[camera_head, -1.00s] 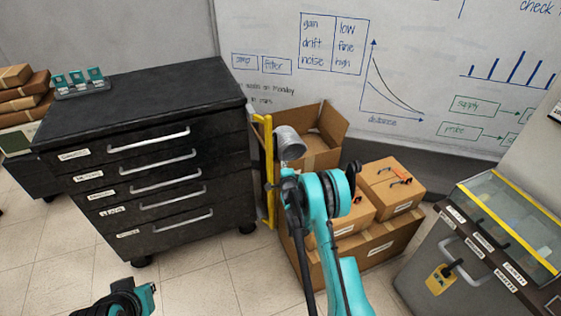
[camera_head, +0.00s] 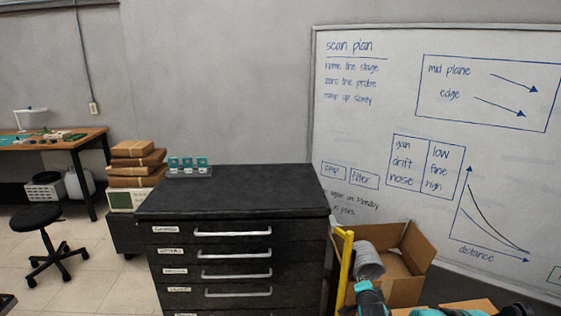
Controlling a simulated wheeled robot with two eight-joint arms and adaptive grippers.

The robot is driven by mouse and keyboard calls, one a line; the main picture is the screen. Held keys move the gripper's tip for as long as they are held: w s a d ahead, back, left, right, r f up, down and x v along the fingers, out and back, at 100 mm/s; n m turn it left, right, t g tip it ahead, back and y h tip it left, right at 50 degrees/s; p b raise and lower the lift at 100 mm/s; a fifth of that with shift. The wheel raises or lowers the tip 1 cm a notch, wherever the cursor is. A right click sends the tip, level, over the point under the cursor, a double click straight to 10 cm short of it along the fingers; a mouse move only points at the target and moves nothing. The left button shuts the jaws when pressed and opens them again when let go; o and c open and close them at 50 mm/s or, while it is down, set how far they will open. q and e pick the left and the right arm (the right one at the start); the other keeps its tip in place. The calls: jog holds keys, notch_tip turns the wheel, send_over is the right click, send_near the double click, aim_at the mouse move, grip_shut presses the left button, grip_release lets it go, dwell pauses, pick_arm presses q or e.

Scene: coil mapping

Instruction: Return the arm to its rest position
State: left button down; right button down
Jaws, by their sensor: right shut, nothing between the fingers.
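My right gripper (camera_head: 365,287) shows only in part at the bottom edge, right of centre, where teal and dark parts of my right arm come into the picture. It is shut and empty, just below a grey ribbed duct piece (camera_head: 368,262) and in front of an open cardboard box (camera_head: 412,250). I cannot tell whether it touches the duct piece. Most of my right arm is below the picture. My left gripper does not show.
A black drawer cabinet (camera_head: 236,192) stands left of the gripper, with small teal items (camera_head: 188,166) on top. A yellow post (camera_head: 345,268) stands between cabinet and box. A whiteboard (camera_head: 380,125) is behind. A stool (camera_head: 40,218) and workbench (camera_head: 70,140) are at the left, with open floor.

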jog(key=s+a+r+n+g+y, duration=0.1)
jog(key=s+a+r+n, duration=0.3)
jog(key=s, duration=0.3)
jog(key=s+a+r+n+g, duration=0.1)
jog(key=s+r+n, duration=0.2)
jog(key=s+r, duration=0.35)
jog(key=s+a+f+n+g, duration=0.1)
jog(key=s+n, duration=0.3)
jog(key=s, duration=0.7)
jog(key=s+a+f+n+g+y, duration=0.1)
jog(key=s+a+n, duration=0.3)
jog(key=s, duration=0.7)
jog(key=shift+s+a+f+n+g+y, duration=0.2)
jog(key=shift+a+n+g+y, duration=0.15)
jog(key=shift+g, duration=0.35)
jog(key=shift+d, duration=0.1)
